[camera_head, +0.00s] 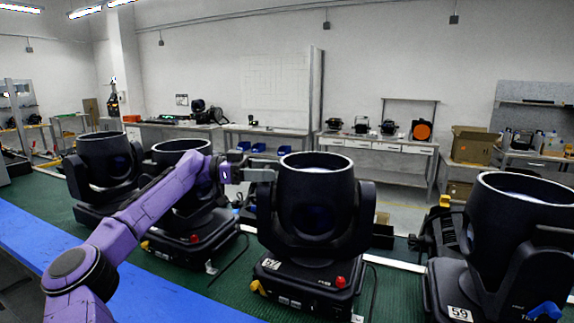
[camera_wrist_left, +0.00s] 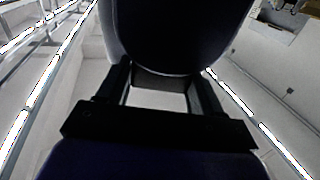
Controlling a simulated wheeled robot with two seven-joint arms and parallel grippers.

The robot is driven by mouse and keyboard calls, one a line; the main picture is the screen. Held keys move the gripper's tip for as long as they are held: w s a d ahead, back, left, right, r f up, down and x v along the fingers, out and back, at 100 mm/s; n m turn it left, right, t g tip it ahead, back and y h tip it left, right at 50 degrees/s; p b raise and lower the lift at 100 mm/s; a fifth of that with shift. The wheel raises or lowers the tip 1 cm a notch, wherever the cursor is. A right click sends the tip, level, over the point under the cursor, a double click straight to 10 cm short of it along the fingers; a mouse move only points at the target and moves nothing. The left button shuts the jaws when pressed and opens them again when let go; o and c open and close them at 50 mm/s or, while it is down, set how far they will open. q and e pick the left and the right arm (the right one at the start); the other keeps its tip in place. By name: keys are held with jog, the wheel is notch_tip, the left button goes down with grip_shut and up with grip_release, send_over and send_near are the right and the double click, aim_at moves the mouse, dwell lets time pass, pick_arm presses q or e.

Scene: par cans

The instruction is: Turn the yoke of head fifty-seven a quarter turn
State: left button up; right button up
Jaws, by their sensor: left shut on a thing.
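Head fifty-seven (camera_head: 316,200) is a black moving-head light standing upright in the middle of the head view. Its base carries a white label reading 57 (camera_head: 271,264). The left arm of its yoke (camera_head: 264,212) stands beside the round head. My left gripper (camera_head: 262,174) comes in from the left at the top of that yoke arm and is shut on it. In the left wrist view the two fingers (camera_wrist_left: 165,90) reach to a large dark rounded part; the exact contact is hard to see. My right gripper is not in view.
Head fifty-nine (camera_head: 507,240) stands close on the right. Two more black heads stand on the left, one (camera_head: 185,190) partly behind my purple arm. All are on a green mat (camera_head: 225,282) with a blue strip (camera_head: 150,295) along the front. Cables lie between the bases.

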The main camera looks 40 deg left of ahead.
pick_arm(q)
jog(key=shift+w+a, duration=0.1)
jog(key=shift+a, duration=0.05)
dwell(0.3)
jog(key=o, duration=1.4)
jog(key=shift+o, duration=0.2)
jog(key=shift+r, duration=0.4)
jog(key=s+d+r+b, duration=0.1)
jog(key=r, duration=0.1)
jog(key=s+d+r+b, duration=0.1)
jog(key=r, duration=0.1)
jog(key=s+d+r+b, duration=0.1)
jog(key=r, duration=0.1)
jog(key=shift+s+r, duration=0.1)
jog(key=shift+r, duration=0.3)
jog(key=s+d+r+b, duration=0.4)
jog(key=s+d+r, duration=0.1)
jog(key=s+d, duration=0.1)
jog(key=shift+s+d+r+b, duration=0.25)
jog(key=shift+s+b, duration=0.1)
jog(key=shift+s, duration=0.25)
